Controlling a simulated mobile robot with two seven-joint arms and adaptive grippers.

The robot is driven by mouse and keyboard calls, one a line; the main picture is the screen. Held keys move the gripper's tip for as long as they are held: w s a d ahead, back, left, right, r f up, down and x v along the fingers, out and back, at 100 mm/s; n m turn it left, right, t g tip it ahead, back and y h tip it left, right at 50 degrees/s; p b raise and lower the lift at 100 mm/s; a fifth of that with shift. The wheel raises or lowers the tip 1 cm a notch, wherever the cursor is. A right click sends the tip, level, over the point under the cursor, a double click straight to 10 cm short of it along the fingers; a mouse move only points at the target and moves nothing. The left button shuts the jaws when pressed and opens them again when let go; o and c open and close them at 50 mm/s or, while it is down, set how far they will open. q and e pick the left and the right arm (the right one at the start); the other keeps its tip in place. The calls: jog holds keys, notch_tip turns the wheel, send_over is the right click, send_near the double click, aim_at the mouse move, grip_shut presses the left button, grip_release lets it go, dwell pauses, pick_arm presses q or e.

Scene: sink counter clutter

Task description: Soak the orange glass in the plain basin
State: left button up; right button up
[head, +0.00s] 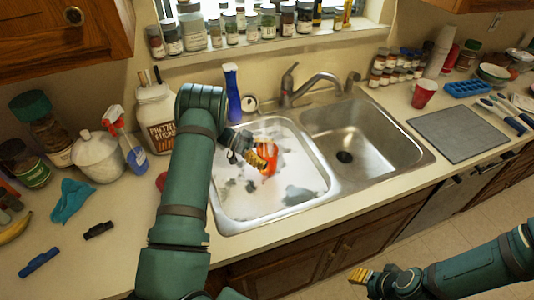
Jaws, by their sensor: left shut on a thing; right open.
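My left gripper (262,157) is over the left basin, its yellow fingers shut on the orange glass (269,165). The fingers hide part of the glass, and I cannot tell how deep it sits. The left basin (229,212) has a whitish, patchy, foam-like surface with dark patches. An orange patch also shows on that surface below the glass; I cannot tell if it is a reflection. The right basin (383,132) is bare steel with a dark drain and looks empty. My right gripper (360,277) is open and empty, low in front of the counter.
The faucet (312,86) stands behind the basins. A blue bottle (232,92), a pretzel jar (156,118) and a spray bottle (130,145) stand left and behind. A grey mat (458,134) and a red cup (424,94) are right of the sink.

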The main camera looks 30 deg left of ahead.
pick_arm(q)
jog(key=shift+f+b, duration=2.35)
jog(key=shift+f, duration=1.25)
jog(key=shift+f+b, duration=2.8)
jog(key=shift+f, duration=1.15)
jog(key=shift+f+b, duration=0.3)
jog(key=shift+f, duration=0.15)
jog(key=o, duration=1.3)
